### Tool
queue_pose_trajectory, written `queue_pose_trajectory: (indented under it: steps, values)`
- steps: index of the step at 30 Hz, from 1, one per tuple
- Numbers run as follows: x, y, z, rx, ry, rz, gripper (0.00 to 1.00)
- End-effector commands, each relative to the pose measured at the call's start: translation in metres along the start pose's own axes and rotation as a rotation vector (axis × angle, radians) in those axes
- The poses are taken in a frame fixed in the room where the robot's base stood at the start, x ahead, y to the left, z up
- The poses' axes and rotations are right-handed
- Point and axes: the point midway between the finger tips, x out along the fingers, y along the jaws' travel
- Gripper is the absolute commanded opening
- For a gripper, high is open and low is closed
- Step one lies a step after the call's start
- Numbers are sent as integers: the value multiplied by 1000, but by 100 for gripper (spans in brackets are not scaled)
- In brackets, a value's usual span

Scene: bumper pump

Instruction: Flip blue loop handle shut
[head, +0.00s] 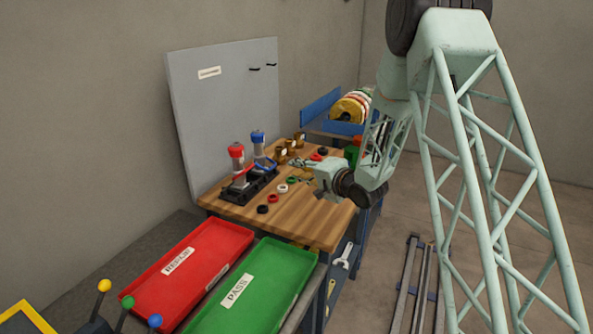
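The blue-capped pump (258,143) stands upright on a dark base (250,188) on the wooden bench, just right of a red-capped pump (237,158). A blue loop handle (268,165) shows low at its right side; its exact angle is too small to tell. My gripper (297,170) reaches in from the right, over the bench, and points left toward the blue handle. Its fingers look spread apart with nothing between them. A small gap seems to lie between the fingertips and the handle, though contact is hard to judge from here.
Brass parts (281,155) stand behind. A red tray (195,265) and a green tray (255,285) lie nearer. A grey panel (225,95) rises behind the bench.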

Motion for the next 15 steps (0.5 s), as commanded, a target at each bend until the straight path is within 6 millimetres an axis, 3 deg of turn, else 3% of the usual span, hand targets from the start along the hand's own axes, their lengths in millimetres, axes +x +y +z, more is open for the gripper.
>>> queue_pose_trajectory:
  steps: [15]
  values:
    - [-4, -5, -4, -18, 9, 11, 20]
